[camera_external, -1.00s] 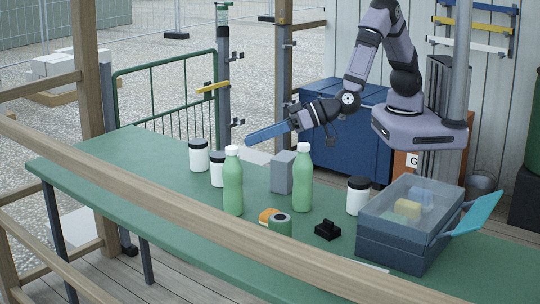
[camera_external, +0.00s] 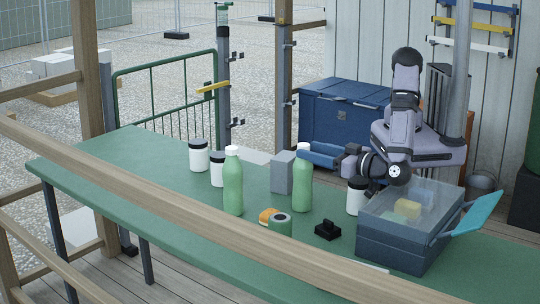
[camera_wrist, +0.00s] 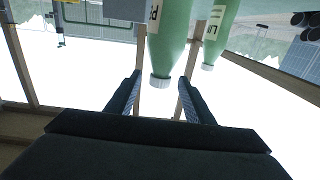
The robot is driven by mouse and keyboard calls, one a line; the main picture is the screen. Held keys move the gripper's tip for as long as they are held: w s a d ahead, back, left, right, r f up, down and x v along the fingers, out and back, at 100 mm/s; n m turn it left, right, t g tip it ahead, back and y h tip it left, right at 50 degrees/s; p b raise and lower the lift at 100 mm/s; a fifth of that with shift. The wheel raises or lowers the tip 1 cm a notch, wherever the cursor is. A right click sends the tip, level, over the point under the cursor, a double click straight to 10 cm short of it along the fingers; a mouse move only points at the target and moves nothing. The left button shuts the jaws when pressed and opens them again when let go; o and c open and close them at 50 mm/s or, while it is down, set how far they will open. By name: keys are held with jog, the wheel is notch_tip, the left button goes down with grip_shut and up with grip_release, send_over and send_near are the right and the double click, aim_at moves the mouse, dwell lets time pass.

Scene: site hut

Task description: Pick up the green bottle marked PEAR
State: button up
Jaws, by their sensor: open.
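Two green bottles with white caps stand upright on the green table. The right one (camera_external: 303,190) is beside a grey block, and the left one (camera_external: 233,190) is farther left. My gripper (camera_external: 312,154) is open at the height of the right bottle's cap, with nothing held. In the wrist view, which is upside down, one green bottle (camera_wrist: 172,40) lines up with the gap between my open fingers (camera_wrist: 160,77). The other bottle (camera_wrist: 216,30) is to its right, farther off. Both labels are cut off, so I cannot read PEAR on either.
A grey block (camera_external: 282,174) stands close by the right bottle. White jars with black lids (camera_external: 199,157) stand left and right. A green-and-orange roll (camera_external: 280,225), a black item (camera_external: 327,231) and a blue case (camera_external: 395,246) with a clear lid are in front.

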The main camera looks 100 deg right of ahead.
aim_at(304, 144)
jog(key=shift+r+p+x, duration=0.2)
jog(key=shift+p+x, duration=0.75)
jog(key=shift+x, duration=0.7)
jog(key=shift+p+x, duration=0.9)
jog(key=shift+x, duration=1.15)
jog(key=shift+f, duration=0.15)
grip_shut()
